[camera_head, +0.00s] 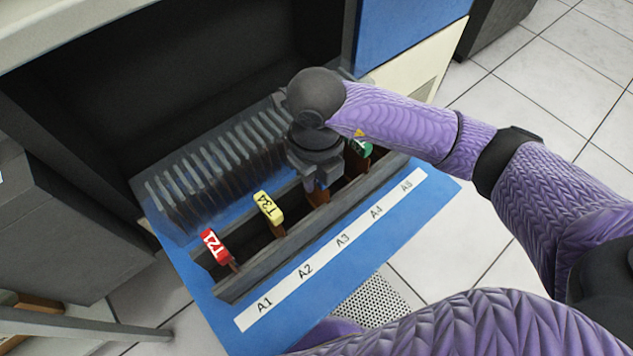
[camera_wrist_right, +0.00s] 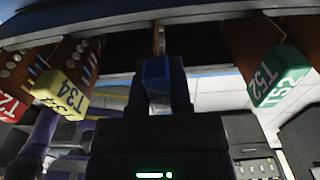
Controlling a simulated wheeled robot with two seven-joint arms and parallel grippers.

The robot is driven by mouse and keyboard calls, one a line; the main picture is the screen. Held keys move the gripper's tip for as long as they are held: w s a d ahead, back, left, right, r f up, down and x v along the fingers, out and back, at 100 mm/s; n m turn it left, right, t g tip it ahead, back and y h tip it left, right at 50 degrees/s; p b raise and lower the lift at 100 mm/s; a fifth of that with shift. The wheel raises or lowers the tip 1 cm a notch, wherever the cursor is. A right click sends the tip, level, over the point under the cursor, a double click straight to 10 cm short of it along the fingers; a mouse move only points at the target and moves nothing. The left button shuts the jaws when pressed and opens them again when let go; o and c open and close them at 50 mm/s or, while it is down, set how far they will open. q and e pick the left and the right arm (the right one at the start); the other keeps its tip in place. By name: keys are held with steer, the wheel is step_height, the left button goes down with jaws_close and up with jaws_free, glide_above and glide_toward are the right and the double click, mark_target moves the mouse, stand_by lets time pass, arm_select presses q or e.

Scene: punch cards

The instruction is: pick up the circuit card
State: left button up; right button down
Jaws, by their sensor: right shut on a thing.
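My right gripper (camera_head: 318,186) points down over the open drawer, at the slot above label A3. It is shut on a circuit card (camera_head: 319,197), whose brown board shows just below the fingers. In the right wrist view, the held card's blue end (camera_wrist_right: 157,70) sits between the fingers, and the brown board edge (camera_wrist_right: 158,38) runs into the dark slot. Most of this card is hidden by the gripper and the rack. My left gripper is not in view.
Other cards stand in the rack: red T21 (camera_head: 216,246), yellow T34 (camera_head: 268,207) and green T52 (camera_head: 361,148). Labels A1 to A5 run along the blue drawer front (camera_head: 205,305). A translucent block of grey plates (camera_head: 200,185) lies behind the rack. Cabinet walls enclose the drawer's back.

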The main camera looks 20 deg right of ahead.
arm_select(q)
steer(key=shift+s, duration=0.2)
arm_select(e)
step_height(320, 180, up, 10)
steer(key=p, duration=0.5)
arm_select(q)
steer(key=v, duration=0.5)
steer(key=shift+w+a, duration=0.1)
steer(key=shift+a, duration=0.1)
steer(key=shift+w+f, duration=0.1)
arm_select(e)
steer(key=shift+r+p, duration=0.35)
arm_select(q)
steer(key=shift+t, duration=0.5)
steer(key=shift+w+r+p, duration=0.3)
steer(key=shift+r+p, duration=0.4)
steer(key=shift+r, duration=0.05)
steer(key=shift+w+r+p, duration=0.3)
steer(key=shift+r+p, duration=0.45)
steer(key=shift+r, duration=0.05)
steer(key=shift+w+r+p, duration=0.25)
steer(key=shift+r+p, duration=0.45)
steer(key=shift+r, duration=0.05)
arm_select(e)
steer(key=shift+s+r, duration=0.1)
steer(key=shift+r, duration=2.5)
